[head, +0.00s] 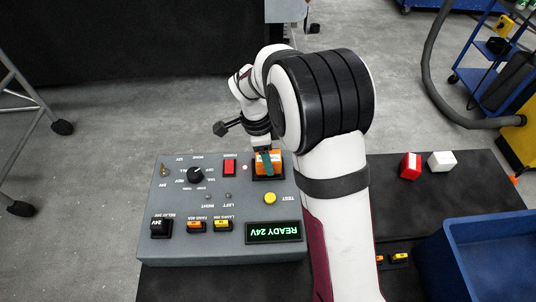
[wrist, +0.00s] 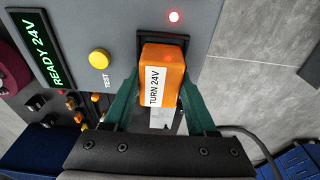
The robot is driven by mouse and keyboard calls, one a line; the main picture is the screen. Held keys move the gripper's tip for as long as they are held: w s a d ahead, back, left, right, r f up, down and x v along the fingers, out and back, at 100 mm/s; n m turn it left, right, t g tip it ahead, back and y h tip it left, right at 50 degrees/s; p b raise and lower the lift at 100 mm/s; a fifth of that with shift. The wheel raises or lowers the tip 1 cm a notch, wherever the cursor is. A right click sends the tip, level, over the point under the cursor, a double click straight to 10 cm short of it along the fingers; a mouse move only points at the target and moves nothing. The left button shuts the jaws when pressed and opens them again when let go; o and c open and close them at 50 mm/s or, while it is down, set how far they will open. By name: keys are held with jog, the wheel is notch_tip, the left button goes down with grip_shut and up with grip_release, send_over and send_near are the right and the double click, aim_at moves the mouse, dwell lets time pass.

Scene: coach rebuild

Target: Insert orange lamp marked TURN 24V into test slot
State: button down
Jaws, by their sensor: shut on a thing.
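The orange lamp (wrist: 160,72) with a white label reading TURN 24V sits between the green fingers of my gripper (wrist: 163,100) in the wrist view. My gripper is shut on it. The lamp's far end is at the black test slot (wrist: 150,40) on the grey test box (head: 215,248); how deep it sits I cannot tell. In the head view the lamp (head: 275,157) shows at the box's upper right corner, with my gripper (head: 267,160) over it.
The box has a display reading READY 24V (head: 274,231), a yellow TEST button (head: 270,198), a red switch (head: 229,167) and several small plugged parts. A red block (head: 410,166) and a white block (head: 441,161) lie on the dark bench. A blue bin (head: 460,270) stands at right.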

jog(key=shift+f, duration=0.2)
jog(key=shift+c, duration=2.4)
grip_release()
jog(key=r, duration=0.3)
jog(key=a+r, duration=0.1)
jog(key=r, duration=0.6)
jog(key=shift+a+r, duration=0.3)
jog(key=shift+a, duration=0.05)
jog(key=shift+r, duration=0.1)
